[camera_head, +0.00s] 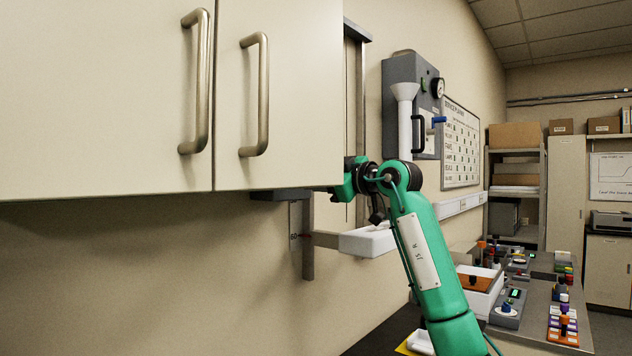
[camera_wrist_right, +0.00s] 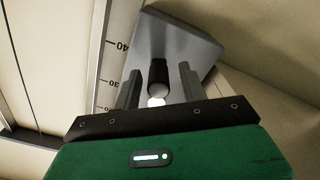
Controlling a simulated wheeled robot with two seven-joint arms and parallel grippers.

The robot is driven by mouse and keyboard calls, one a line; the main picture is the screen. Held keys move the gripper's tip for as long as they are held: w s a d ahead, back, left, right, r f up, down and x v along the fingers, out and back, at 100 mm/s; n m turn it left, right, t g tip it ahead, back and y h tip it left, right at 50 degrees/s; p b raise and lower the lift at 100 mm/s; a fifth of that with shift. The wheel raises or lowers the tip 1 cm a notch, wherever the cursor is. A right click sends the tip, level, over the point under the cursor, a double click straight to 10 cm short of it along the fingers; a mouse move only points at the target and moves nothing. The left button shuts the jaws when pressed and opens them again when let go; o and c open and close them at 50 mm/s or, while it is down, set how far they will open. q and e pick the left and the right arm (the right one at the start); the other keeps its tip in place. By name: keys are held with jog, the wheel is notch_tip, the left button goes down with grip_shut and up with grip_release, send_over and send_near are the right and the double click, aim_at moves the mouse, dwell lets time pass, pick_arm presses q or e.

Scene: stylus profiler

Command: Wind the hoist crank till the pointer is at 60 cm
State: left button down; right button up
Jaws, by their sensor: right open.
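In the right wrist view, my right gripper (camera_wrist_right: 158,72) is open, with one finger on each side of a dark cylindrical crank handle (camera_wrist_right: 158,73). Pale round parts show at the handle's near end; I cannot tell whether the fingers touch it. A grey housing (camera_wrist_right: 182,42) is behind it. Left of it runs an upright scale (camera_wrist_right: 105,75) marked 40 and 30. No pointer is clear there. In the head view, my right arm's wrist reaches behind the wall cabinet's edge, which hides the crank and fingers. A scale strip (camera_head: 295,218) and white tray (camera_head: 368,242) show below. My left gripper is out of view.
The wall cabinet (camera_head: 278,165) with two bar handles fills the upper left, close to my right wrist. A grey wall box (camera_head: 397,75) with a gauge is right of the hoist's upright rail (camera_head: 357,75). A bench (camera_head: 535,312) with several small devices stands lower right.

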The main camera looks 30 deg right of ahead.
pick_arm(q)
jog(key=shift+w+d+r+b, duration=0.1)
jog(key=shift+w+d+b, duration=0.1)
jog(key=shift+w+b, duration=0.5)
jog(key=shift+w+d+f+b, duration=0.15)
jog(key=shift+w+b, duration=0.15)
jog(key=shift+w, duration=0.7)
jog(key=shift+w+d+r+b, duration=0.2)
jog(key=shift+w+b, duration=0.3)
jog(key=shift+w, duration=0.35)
pick_arm(e)
jog(key=v, duration=1.2)
jog(key=shift+s, duration=0.25)
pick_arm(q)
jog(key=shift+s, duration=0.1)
pick_arm(e)
jog(key=shift+d+f, duration=0.1)
